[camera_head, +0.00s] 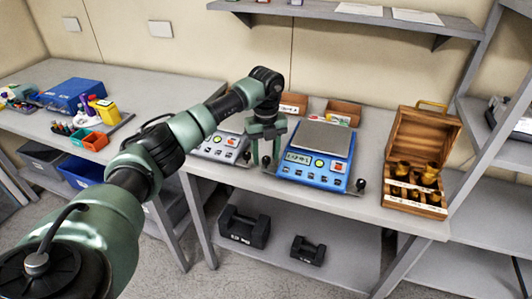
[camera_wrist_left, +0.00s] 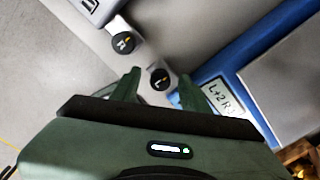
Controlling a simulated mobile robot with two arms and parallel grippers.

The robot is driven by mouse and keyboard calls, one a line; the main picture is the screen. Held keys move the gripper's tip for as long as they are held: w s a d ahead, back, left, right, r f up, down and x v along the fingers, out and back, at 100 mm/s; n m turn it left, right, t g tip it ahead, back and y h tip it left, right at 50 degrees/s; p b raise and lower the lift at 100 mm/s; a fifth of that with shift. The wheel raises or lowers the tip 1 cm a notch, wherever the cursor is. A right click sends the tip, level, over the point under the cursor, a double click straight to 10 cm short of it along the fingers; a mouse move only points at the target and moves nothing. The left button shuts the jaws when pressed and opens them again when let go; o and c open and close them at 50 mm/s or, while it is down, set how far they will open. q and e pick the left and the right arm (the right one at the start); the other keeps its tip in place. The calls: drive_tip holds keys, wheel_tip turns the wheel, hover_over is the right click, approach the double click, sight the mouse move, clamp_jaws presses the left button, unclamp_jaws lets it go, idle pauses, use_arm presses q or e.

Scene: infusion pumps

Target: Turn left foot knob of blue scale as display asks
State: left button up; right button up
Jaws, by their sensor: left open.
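The blue scale (camera_head: 312,174) stands on the grey table with a bare silver pan (camera_head: 322,137). In the left wrist view its display (camera_wrist_left: 222,97) reads "L+2 R" and then is cut off or unclear. Its left foot knob (camera_wrist_left: 160,78) is black, marked L, with a yellow pointer mark. Its right foot knob (camera_head: 361,185) is black, at the front right corner. My left gripper (camera_head: 265,155) points down at the scale's left side. In the left wrist view its open fingers (camera_wrist_left: 160,88) lie on either side of the L knob, with gaps visible. My right gripper is not in view.
A grey scale (camera_head: 218,147) stands close on the left; its knob marked R (camera_wrist_left: 124,43) is near my left fingers. A wooden case (camera_head: 414,202) with brass weights is at right. Black weights (camera_head: 244,226) sit on the lower shelf. A wall shelf (camera_head: 350,17) hangs above.

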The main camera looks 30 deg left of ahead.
use_arm(q)
drive_tip(key=shift+c, duration=0.4)
clamp_jaws()
drive_tip(key=shift+m, duration=0.3)
drive_tip(key=m, duration=0.3)
drive_tip(key=shift+w+m, duration=0.1)
drive_tip(key=shift+m, duration=0.3)
drive_tip(key=m, duration=0.9)
drive_tip(key=shift+d, duration=0.1)
drive_tip(key=m, duration=0.4)
drive_tip(key=shift+m, duration=0.3)
